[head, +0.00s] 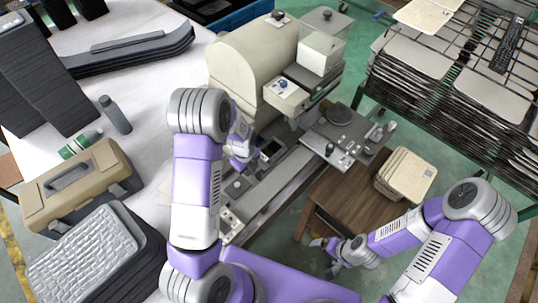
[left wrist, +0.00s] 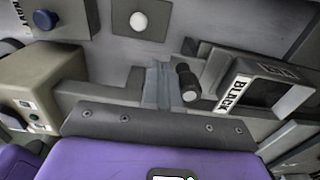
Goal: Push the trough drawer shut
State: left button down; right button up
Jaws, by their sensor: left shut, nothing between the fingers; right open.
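The large beige machine (head: 240,62) with a rounded top stands at the back centre of the head view. I cannot tell for sure which part is the trough drawer. A box with a blue knob (head: 285,88) juts from its front right; a blue knob (left wrist: 45,20) also shows in the left wrist view. My left gripper (head: 240,162) is shut and empty, low at the machine's front, partly hidden by my arm. Its fingers (left wrist: 160,86) are beside a dark knob (left wrist: 187,82); contact is unclear. My right gripper (head: 328,246) is open and empty beside the brown cabinet.
A dark frame marked BLACK (left wrist: 262,95) is right of the left fingers. A grey shelf (head: 345,130) juts out right of the machine. A brown cabinet (head: 345,190) carries stacked beige panels (head: 405,175). A tan toolbox (head: 80,185) sits on the white table at left.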

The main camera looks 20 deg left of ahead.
aim_at(266, 153)
pick_arm(q)
jog(key=shift+w+d+b, duration=0.2)
jog(key=shift+w+d, duration=0.25)
jog(key=shift+w, duration=0.6)
jog(key=shift+w+d+b, duration=0.25)
jog(key=shift+w+d, duration=0.15)
jog(key=shift+w, duration=0.6)
jog(key=shift+w+d+b, duration=0.2)
jog(key=shift+w+d, duration=0.25)
jog(key=shift+w, duration=0.75)
jog(key=shift+w+d+b, duration=0.15)
jog(key=shift+w+d, duration=0.15)
jog(key=shift+w, duration=0.35)
jog(key=shift+w+d+b, duration=0.2)
jog(key=shift+w+d, duration=0.05)
jog(key=shift+w, duration=0.35)
jog(key=shift+w+d+b, duration=0.15)
jog(key=shift+w+d, duration=0.15)
jog(key=shift+w, duration=0.35)
jog(key=shift+s, duration=0.15)
jog(key=shift+s+a, duration=0.25)
jog(key=shift+s, duration=0.15)
notch_tip(266, 153, up, 7)
jog(key=p, duration=0.4)
